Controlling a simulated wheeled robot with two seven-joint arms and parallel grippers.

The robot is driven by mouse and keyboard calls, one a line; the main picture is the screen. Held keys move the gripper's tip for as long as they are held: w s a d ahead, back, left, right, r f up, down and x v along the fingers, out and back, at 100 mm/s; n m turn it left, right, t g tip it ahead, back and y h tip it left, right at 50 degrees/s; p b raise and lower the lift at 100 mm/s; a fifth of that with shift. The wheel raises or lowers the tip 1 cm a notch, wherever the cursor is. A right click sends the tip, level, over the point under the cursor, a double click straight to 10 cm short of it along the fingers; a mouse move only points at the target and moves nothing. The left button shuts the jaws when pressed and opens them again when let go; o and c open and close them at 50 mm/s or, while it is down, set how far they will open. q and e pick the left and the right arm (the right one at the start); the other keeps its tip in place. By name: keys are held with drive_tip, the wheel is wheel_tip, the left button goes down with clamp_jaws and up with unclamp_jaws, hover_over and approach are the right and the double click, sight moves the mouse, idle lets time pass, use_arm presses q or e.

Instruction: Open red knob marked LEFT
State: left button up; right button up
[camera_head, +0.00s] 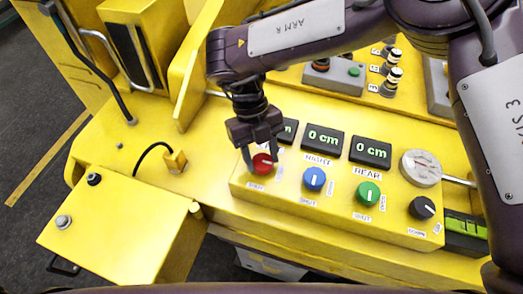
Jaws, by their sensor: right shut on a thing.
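The red knob (263,163) sits at the left end of a row of knobs on the yellow control panel (335,214). My right gripper (262,162) reaches down from above and is shut on the red knob, one finger on each side of it. The label by this knob is hidden behind the gripper; a "SHUT" label shows below it. My left gripper is not in view.
A blue knob (315,179), a green knob (367,193) and a black knob (422,207) continue the row to the right. Displays reading "0 cm" (323,138) stand behind them. A yellow box (122,226) lies at the left.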

idle(0.6)
drive_tip(key=o, duration=1)
drive_tip(key=shift+w+a+r, duration=0.1)
drive_tip(key=shift+w+r, duration=0.15)
drive_tip(key=shift+r, duration=0.15)
drive_tip(key=b+v, duration=0.1)
drive_tip(key=v, duration=0.6)
drive_tip(key=shift+s, duration=0.15)
